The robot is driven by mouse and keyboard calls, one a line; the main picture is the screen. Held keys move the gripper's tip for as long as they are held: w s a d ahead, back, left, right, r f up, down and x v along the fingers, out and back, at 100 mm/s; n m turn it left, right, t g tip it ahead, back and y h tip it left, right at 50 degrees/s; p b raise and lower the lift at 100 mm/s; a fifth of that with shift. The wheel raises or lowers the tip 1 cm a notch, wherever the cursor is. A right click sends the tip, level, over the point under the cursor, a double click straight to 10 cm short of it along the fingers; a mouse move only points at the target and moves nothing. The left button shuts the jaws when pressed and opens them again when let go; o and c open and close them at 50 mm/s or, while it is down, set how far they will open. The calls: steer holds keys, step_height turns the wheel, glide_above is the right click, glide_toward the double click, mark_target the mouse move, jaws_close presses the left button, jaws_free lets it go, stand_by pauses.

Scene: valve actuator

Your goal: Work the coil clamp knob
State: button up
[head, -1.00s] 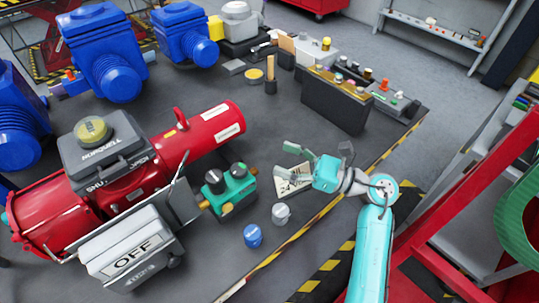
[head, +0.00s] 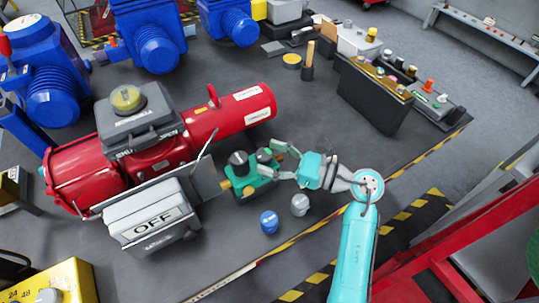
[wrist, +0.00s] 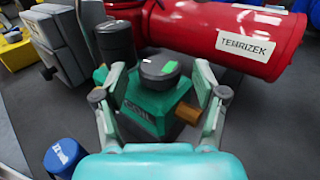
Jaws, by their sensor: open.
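The green valve block (head: 245,188) sits at the end of the red actuator; it fills the middle of the wrist view (wrist: 150,112). A low, round dark knob (wrist: 160,68) is on its top, with a small green mark. A taller dark cylinder (wrist: 116,44) stands to its left and also shows in the head view (head: 238,162). My gripper (head: 279,158) is open at the block's right side. In the wrist view its fingers (wrist: 158,80) stand on either side of the low knob with gaps; I cannot tell whether they are level with it.
The red actuator (head: 170,155) and its grey OFF box (head: 150,215) stand left of the block. A blue cap (head: 268,221) and a grey cap (head: 299,205) are on the dark bench in front. A dark bin (head: 372,95) stands behind on the right.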

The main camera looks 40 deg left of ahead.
steer(key=shift+s+a, duration=0.15)
steer(key=shift+a, duration=0.25)
steer(key=shift+c, duration=0.3)
steer(key=c, duration=1.1)
steer(key=shift+m+t, duration=0.3)
steer(key=m+t, duration=0.1)
steer(key=t, duration=0.1)
steer(key=m+t, duration=0.1)
steer(key=t, duration=0.1)
steer(key=m+t, duration=0.2)
steer(key=shift+s+t, duration=0.4)
steer(key=shift+s+m+t+h, duration=0.1)
steer(key=shift+m+t+h, duration=0.3)
steer(key=shift+m+t, duration=0.9)
steer(key=shift+m+t+h, duration=0.4)
steer(key=shift+m+t, duration=0.4)
steer(key=shift+t, duration=0.9)
steer(key=shift+m+t+h, duration=0.3)
steer(key=shift+t, duration=0.1)
